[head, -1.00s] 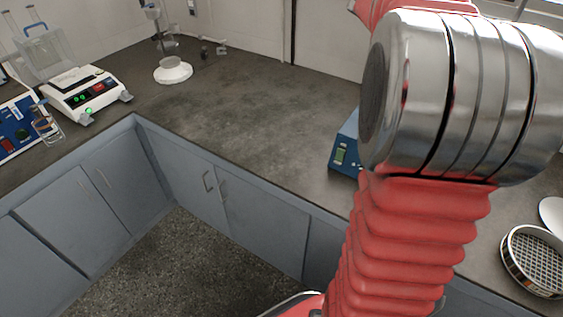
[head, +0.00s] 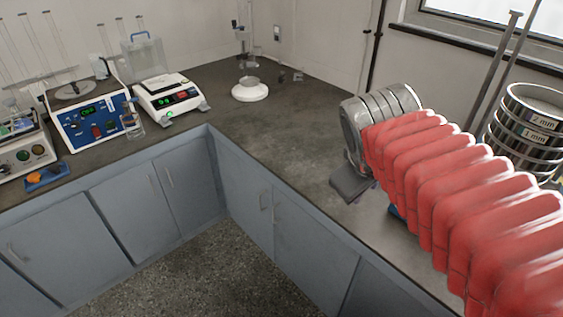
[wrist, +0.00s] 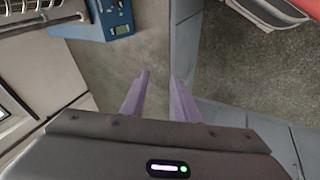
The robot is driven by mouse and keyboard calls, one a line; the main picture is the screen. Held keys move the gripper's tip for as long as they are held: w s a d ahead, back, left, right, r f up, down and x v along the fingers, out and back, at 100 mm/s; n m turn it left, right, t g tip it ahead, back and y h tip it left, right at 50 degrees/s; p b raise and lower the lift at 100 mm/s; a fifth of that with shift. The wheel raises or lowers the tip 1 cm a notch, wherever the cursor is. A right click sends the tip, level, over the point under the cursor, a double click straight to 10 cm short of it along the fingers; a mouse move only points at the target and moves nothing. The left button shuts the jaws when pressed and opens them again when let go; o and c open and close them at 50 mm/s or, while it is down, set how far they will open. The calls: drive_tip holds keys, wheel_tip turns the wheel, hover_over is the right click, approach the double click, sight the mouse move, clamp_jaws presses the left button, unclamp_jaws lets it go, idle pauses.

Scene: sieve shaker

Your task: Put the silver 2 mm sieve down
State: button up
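The silver 2 mm sieve (head: 540,99) is a round metal ring whose label appears to read 2 mm. It sits level at the top of a stack of sieves at the right of the head view, between upright rods. My gripper (wrist: 161,75) is open in the wrist view, with nothing between its two fingers. In the head view my gripper (head: 352,184) hangs over the bench, left of the stack and apart from it. My red arm hides the lower stack and most of the shaker base.
The blue shaker base (wrist: 115,20) and part of the silver stack (wrist: 35,22) show at the wrist view's upper left. A white balance (head: 166,94), a blue instrument (head: 88,117) and a stand with a white base (head: 250,92) are at the back left. The middle bench is clear.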

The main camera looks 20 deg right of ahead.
drive_tip(key=s+a+f+m+y, duration=0.1)
drive_tip(key=s+a+f+m, duration=0.1)
drive_tip(key=a, duration=0.3)
drive_tip(key=s+a+f+m+t+y, duration=0.1)
drive_tip(key=s+a+f+y, duration=0.1)
drive_tip(key=a, duration=0.4)
drive_tip(key=shift+s+a+f+m+y, duration=0.3)
drive_tip(key=shift+s+m, duration=0.1)
drive_tip(key=shift+s, duration=0.1)
